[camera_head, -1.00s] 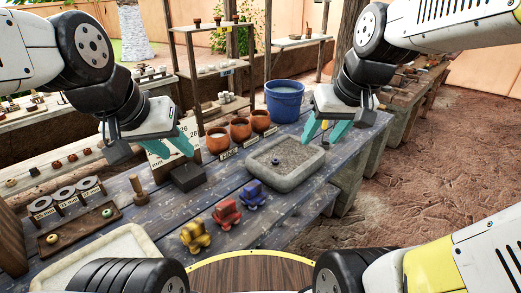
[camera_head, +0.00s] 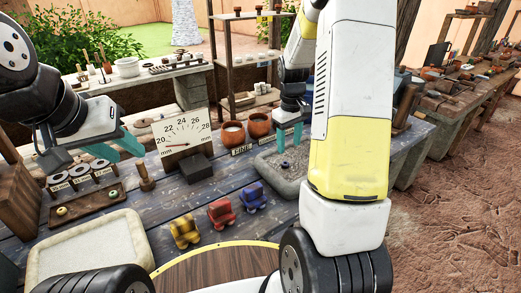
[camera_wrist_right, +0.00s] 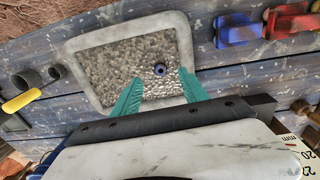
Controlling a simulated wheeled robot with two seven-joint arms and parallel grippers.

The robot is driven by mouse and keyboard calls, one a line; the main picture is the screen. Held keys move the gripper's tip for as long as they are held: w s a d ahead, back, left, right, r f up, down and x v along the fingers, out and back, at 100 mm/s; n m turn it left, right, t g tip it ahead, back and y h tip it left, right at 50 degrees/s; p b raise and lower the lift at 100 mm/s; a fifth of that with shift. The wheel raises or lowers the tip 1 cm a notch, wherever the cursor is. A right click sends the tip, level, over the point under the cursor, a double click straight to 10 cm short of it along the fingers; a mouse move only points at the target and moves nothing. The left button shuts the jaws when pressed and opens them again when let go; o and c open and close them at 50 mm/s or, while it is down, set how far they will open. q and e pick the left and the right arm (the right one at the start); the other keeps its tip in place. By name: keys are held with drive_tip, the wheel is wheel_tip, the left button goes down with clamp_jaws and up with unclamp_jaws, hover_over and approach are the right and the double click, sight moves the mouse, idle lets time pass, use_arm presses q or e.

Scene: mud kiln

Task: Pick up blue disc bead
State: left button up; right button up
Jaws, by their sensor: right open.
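In the head view the right gripper (camera_head: 288,136) is above the tray's far part, partly hidden by my own arm. My left gripper (camera_head: 122,148) is open and empty over the table's left part.
Yellow (camera_head: 185,232), red (camera_head: 221,214) and blue (camera_head: 253,197) small stands line the table's front. A dial gauge (camera_head: 184,134) and terracotta pots (camera_head: 233,134) stand behind. A bead board (camera_head: 88,204) and pale tray (camera_head: 88,250) are at left.

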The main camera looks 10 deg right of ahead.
sight(285, 165)
drive_tip(key=shift+w+f, duration=0.25)
drive_tip(key=shift+f, duration=0.25)
drive_tip(key=shift+w+f, duration=0.25)
drive_tip(key=shift+f, duration=0.2)
drive_tip(key=f, duration=0.7)
drive_tip(key=shift+w, duration=0.35)
clamp_jaws()
